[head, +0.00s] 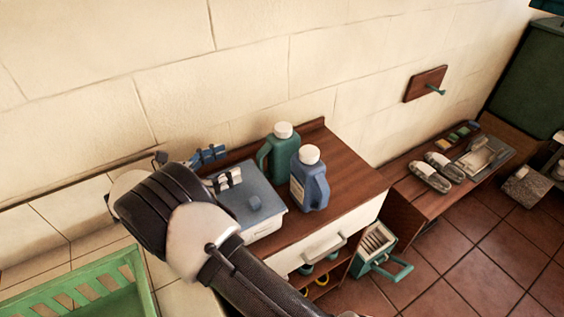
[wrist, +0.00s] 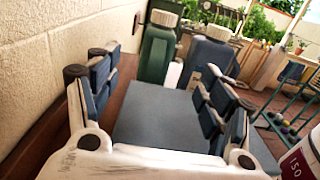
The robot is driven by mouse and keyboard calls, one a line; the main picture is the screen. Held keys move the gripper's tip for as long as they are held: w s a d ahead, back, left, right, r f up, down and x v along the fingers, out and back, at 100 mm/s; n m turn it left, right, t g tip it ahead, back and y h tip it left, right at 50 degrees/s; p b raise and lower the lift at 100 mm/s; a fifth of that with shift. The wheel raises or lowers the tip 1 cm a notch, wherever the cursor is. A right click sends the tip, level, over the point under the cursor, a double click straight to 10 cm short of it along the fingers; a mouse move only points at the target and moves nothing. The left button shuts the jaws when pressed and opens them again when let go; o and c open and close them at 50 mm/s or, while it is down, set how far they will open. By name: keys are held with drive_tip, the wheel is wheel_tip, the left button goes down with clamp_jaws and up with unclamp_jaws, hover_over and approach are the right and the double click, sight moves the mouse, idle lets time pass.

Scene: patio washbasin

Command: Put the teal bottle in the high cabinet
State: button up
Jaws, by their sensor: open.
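The teal bottle (head: 277,151), dark green-teal with a white cap, stands upright on the wooden cabinet top near the wall. It also shows in the wrist view (wrist: 156,52), ahead and between the fingers. My gripper (head: 219,167) is open and empty, with its blue-padded fingers (wrist: 163,78) apart and pointing toward the bottle. It is left of the bottle, apart from it, near the grey-lidded box. I cannot make out the high cabinet for sure; only the corner of a dark teal thing (head: 547,5) shows at the top right.
A blue bottle (head: 310,184) stands close beside the teal one, on the front right. A grey-lidded box (head: 258,203) sits between my gripper and the bottles. A green crate (head: 75,297) is at lower left. A low shelf with slippers (head: 430,172) and a wall hook (head: 427,84) are to the right.

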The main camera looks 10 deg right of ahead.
sight(283, 141)
drive_tip(key=b+x, duration=0.3)
drive_tip(key=x, duration=1.4)
drive_tip(key=shift+w+d+f, duration=0.1)
drive_tip(key=shift+d, duration=0.1)
drive_tip(key=shift+c, duration=0.5)
clamp_jaws()
